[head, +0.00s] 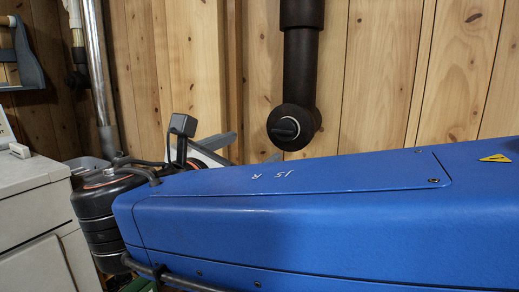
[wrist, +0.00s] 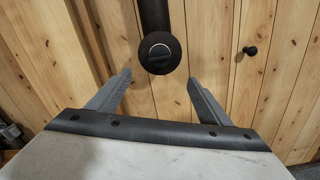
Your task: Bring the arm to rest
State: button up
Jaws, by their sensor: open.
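My gripper (wrist: 159,77) shows in the wrist view with its two grey fingers spread well apart. It is open, and nothing is between the fingers. It points toward a pine planked wall. In the head view my blue arm link crosses the lower right and middle of the picture. It hides most of my gripper, whose pale body and a grey finger (head: 218,142) show just above the link's far edge. The arm is stretched out leftward, not folded.
A dark pipe (head: 301,68) with a round capped end runs down the plank wall; its cap (wrist: 159,54) appears beyond my fingers in the wrist view. A small black knob (wrist: 250,51) is right of it. A whitish cabinet (head: 35,205) stands at left, near a metal pole (head: 95,65).

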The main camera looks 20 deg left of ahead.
dwell(0.3)
jog(key=w+d+f+m+g+h, duration=0.1)
jog(key=w+d+f+m+g, duration=0.15)
jog(key=w+d, duration=0.4)
jog(key=w+d+f+m+g+h, duration=0.2)
jog(key=w+d+f+m, duration=0.15)
jog(key=d, duration=0.65)
jog(key=d+f+m+g+h, duration=0.1)
jog(key=d+f+m+g, duration=0.2)
jog(key=d, duration=0.5)
jog(key=d+f+m+g, duration=0.1)
jog(key=d+f+m, duration=0.1)
jog(key=d+f, duration=0.45)
jog(key=s+d+f+m+g+y, duration=0.4)
jog(key=s+d+f+m, duration=1.2)
jog(key=d+m, duration=0.4)
jog(key=shift+s+d+f+m+g+y, duration=0.15)
jog(key=shift+f+m+g+y, duration=0.2)
jog(key=shift+f+y, duration=0.4)
jog(key=shift+r, duration=0.1)
